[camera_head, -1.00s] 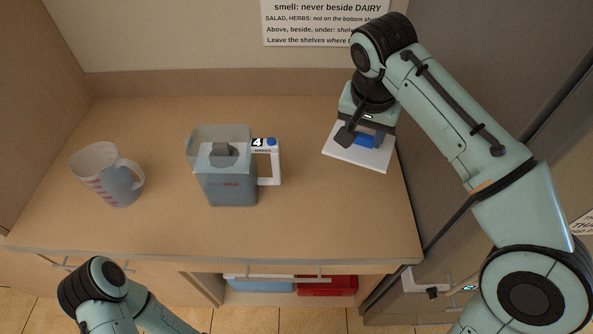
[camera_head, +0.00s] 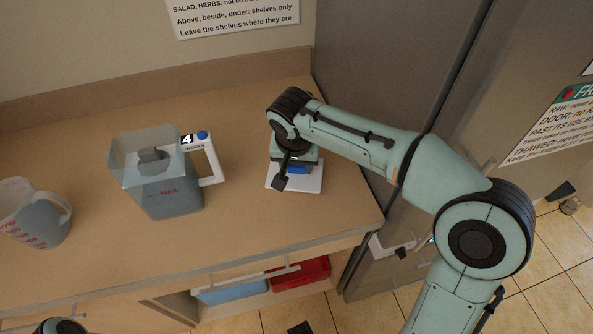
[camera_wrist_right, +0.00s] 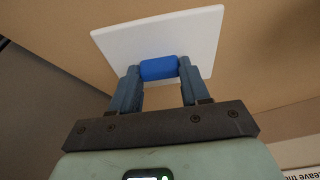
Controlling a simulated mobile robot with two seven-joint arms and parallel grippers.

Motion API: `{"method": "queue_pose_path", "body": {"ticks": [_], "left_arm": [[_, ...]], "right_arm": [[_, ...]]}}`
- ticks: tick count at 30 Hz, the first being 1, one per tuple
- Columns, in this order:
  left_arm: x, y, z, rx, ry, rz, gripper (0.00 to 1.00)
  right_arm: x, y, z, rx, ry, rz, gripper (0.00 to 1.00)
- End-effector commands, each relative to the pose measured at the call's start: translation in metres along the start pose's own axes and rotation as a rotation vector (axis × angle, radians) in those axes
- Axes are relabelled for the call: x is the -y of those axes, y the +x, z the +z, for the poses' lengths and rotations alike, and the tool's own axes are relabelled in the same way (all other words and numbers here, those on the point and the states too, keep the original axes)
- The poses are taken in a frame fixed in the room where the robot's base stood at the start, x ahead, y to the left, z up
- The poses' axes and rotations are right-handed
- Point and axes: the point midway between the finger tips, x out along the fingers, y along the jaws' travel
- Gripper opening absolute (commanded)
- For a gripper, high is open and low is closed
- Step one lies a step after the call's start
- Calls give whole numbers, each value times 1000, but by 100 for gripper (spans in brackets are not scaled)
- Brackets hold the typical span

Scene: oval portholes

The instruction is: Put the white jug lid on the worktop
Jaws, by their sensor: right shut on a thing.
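The white jug lid (camera_head: 311,182) is a flat white square plate with a blue knob (camera_wrist_right: 158,69). My right gripper (camera_head: 294,170) is shut on that knob, and the plate lies beyond the fingertips in the right wrist view (camera_wrist_right: 158,68). In the head view the lid is over the right end of the tan worktop (camera_head: 245,215); I cannot tell whether it touches the surface. A clear square jug (camera_head: 170,190) with a white handle and a "4" tag stands upright and open to the left. My left gripper is not in view.
A clear measuring cup (camera_head: 38,215) with red marks stands at the far left. Bare worktop lies between jug and lid and in front of them. A grey cabinet (camera_head: 385,60) rises at the right. Blue (camera_head: 232,290) and red (camera_head: 300,273) bins sit below.

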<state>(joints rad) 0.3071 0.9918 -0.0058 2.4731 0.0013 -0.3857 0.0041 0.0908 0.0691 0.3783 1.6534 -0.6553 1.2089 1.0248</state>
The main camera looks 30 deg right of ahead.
Motion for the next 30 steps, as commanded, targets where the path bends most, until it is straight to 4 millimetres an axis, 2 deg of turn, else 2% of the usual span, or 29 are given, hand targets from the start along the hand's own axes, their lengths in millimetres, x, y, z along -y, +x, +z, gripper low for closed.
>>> {"method": "queue_pose_path", "body": {"ticks": [1, 5, 18, 19, 21, 30], "left_arm": [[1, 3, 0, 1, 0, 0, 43], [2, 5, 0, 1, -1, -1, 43], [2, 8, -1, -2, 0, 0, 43], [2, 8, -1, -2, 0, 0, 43], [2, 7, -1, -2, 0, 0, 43], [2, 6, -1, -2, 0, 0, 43]], "right_arm": [[-1, 10, 3, 3, -1, 4, 16], [0, 24, 7, 2, 1, 2, 16], [0, 30, 9, 1, 0, 1, 16], [0, 30, 9, 1, 0, 1, 52], [0, 30, 8, 1, 0, 1, 71], [0, 28, 8, 1, 0, 1, 71]]}}
